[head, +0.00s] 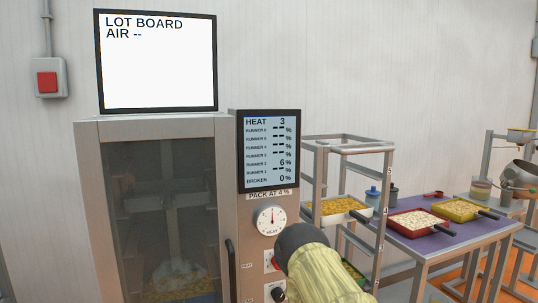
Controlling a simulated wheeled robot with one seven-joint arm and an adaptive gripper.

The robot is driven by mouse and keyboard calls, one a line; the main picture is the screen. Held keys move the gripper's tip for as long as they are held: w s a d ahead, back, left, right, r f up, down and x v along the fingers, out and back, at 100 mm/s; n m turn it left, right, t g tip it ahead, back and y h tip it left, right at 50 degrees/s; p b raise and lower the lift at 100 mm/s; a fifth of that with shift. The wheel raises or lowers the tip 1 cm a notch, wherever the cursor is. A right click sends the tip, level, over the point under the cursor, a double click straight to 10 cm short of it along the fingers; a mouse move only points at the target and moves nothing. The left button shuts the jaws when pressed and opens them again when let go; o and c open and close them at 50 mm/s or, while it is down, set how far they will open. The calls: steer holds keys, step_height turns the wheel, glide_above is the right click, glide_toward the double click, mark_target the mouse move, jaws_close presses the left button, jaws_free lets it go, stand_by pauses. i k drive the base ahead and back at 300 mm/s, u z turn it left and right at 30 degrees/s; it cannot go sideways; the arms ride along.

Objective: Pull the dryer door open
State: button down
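The dryer (150,128) is a grey metal cabinet at the left of the head view. Its dark glass door (165,215) looks shut. Yellowish and pale stuff shows dimly behind the glass. A dark vertical bar, seemingly the door handle (231,268), runs along the door's right edge and leaves the picture at the bottom. My arm, in a yellowish sleeve with a dark rounded joint, reaches in from the bottom, in front of the control panel and right of the handle. My gripper itself does not show.
A heat screen (270,150) and a dial (270,220) are on the panel right of the door. A metal rack (320,165) holding a tray stands beside it. Farther right is a purple-topped table (425,243) with food trays. A lot board (157,62) is above the dryer.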

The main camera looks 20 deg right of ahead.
mark_target(89, 133)
steer(key=z, duration=1.2)
steer(key=k, duration=0.85)
steer(key=u, duration=1.2)
